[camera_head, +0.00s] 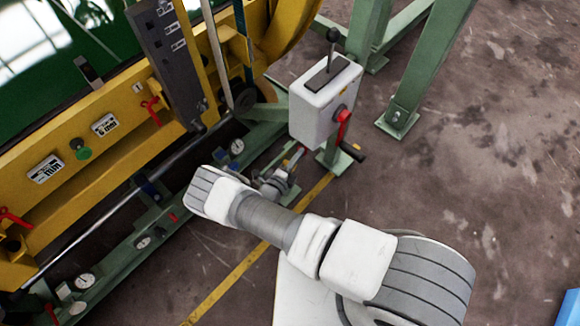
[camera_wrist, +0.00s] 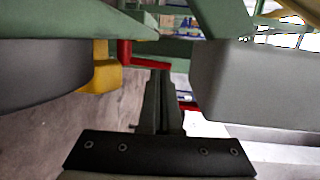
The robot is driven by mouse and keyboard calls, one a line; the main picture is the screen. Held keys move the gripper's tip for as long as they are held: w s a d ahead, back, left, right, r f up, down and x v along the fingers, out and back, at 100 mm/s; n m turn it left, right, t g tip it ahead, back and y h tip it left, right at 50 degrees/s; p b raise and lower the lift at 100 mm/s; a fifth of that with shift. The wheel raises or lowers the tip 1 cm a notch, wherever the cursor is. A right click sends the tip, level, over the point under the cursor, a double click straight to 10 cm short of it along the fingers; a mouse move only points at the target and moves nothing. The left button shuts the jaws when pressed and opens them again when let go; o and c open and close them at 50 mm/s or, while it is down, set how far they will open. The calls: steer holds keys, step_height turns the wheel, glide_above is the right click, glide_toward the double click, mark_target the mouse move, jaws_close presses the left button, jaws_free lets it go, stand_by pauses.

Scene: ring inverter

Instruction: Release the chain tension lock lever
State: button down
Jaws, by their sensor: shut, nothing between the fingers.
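Several levers show, and I cannot tell for certain which is the chain tension lock lever. A red lever (camera_head: 343,122) hangs on the side of a white control box (camera_head: 318,118). A black-knobbed lever (camera_head: 332,48) stands upright on top of that box. My arm reaches from the lower right to a spot below and left of the box, and my gripper is mostly hidden there in the head view. In the wrist view my gripper (camera_wrist: 165,100) is shut and empty. Its fingers point toward a red bar (camera_wrist: 140,66), with a gap I cannot judge.
The yellow machine (camera_head: 100,165) at left carries a red handle (camera_head: 151,110) and a green knob (camera_head: 80,149). Green rails with gauges (camera_head: 84,281) run along its foot. A green post (camera_head: 425,70) stands at upper right. In the wrist view a yellow piece (camera_wrist: 104,75) is left of the fingers.

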steer(key=shift+x, duration=1.1)
steer(key=shift+r, duration=0.1)
